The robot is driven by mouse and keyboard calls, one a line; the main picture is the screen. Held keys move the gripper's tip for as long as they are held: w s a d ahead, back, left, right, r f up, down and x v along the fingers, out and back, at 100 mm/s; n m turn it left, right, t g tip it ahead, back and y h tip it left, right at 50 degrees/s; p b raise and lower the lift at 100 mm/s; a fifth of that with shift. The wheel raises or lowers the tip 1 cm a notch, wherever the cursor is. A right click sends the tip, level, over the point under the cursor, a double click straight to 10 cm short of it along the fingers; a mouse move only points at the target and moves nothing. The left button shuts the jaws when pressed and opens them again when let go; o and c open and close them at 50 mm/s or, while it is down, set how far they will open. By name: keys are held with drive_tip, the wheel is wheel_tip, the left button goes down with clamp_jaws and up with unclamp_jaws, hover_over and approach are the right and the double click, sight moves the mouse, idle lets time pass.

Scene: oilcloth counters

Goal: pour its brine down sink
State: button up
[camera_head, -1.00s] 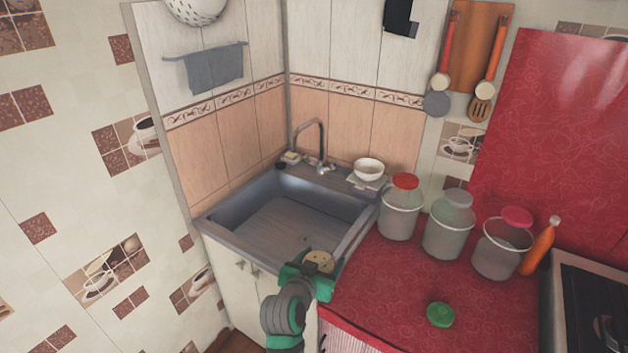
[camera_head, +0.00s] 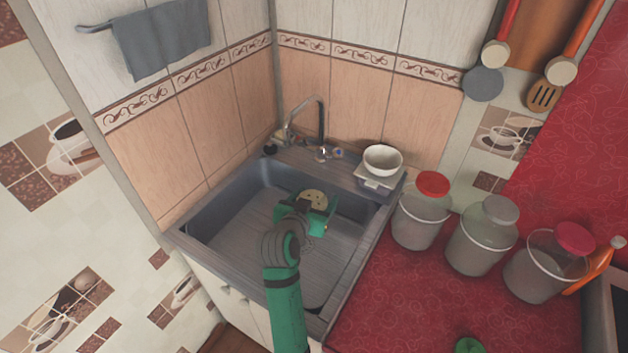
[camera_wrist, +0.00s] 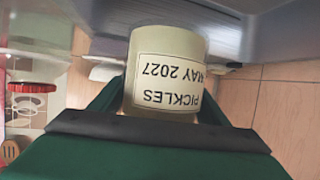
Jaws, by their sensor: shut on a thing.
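My gripper (camera_head: 308,212) is shut on a pale jar (camera_head: 314,196) over the sink basin (camera_head: 240,235). In the head view its round, pale beige top with small darker spots shows between the green fingers. In the wrist view the jar (camera_wrist: 168,55) carries a white label reading "PICKLES MAY 2027", upside down in that picture. The surroundings are upside down there too, so the jar appears roughly upright. The fingers hide part of it. No liquid is seen flowing. A green lid (camera_head: 468,345) lies on the red counter, cut by the frame's lower edge.
A curved faucet (camera_head: 322,125) stands at the sink's back rim. A white bowl (camera_head: 382,160) is at the back right corner. Three bucket-like jars, with a red lid (camera_head: 433,184), a grey lid (camera_head: 501,209) and a pink-red lid (camera_head: 575,238), line the counter's back.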

drive_tip(key=shift+w+r, duration=0.15)
drive_tip(key=shift+w, duration=0.3)
drive_tip(key=shift+s+a+f+n+t+h, duration=0.1)
drive_tip(key=shift+a+f+n+t+h, duration=0.15)
drive_tip(key=shift+f+n+h, duration=0.5)
drive_tip(key=shift+f+n+t+h, duration=0.35)
drive_tip(key=shift+f+n+h, duration=0.25)
drive_tip(key=shift+n, duration=0.25)
drive_tip(key=shift+r, duration=0.1)
drive_tip(key=shift+r, duration=0.1)
drive_tip(key=shift+d+r+n+t+h, duration=0.25)
drive_tip(key=shift+r+n+t+h, duration=0.1)
drive_tip(key=shift+n, duration=0.25)
